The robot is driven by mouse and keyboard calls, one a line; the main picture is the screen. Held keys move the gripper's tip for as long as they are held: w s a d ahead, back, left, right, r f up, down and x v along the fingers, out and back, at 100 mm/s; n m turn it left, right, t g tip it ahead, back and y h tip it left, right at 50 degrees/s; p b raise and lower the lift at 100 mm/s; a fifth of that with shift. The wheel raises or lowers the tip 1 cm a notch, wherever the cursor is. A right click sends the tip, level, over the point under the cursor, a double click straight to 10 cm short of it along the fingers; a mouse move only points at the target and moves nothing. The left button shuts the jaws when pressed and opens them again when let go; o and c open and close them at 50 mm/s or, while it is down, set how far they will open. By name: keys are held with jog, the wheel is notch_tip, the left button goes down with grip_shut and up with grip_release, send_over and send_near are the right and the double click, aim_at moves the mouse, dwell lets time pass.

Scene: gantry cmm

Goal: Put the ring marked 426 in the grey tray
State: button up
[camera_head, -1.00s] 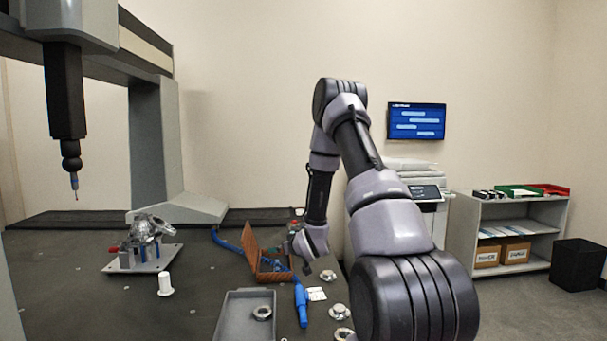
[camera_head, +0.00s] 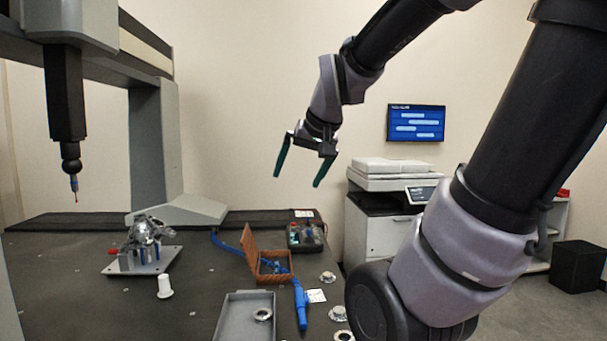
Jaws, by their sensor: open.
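My gripper (camera_head: 299,182) is open and empty, with its two green fingers pointing down, high above the table behind the wooden box. The grey tray (camera_head: 231,323) lies at the front of the dark table, and one metal ring (camera_head: 263,314) is inside it near its right side. More metal rings lie to the right of the tray: one ring (camera_head: 327,277) farther back, a second ring (camera_head: 338,313) nearer, and a third ring (camera_head: 343,335) cut by the bottom edge. Markings are too small to read, so I cannot tell which ring is 426.
A metal part on a fixture plate (camera_head: 144,271) and a white cylinder (camera_head: 165,287) stand left. A measuring probe (camera_head: 75,185) hangs at left.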

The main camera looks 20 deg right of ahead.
jog(key=s+a+y, duration=0.1)
jog(key=s+a, duration=0.1)
jog(key=s, duration=0.5)
jog(key=shift+r+g, duration=0.4)
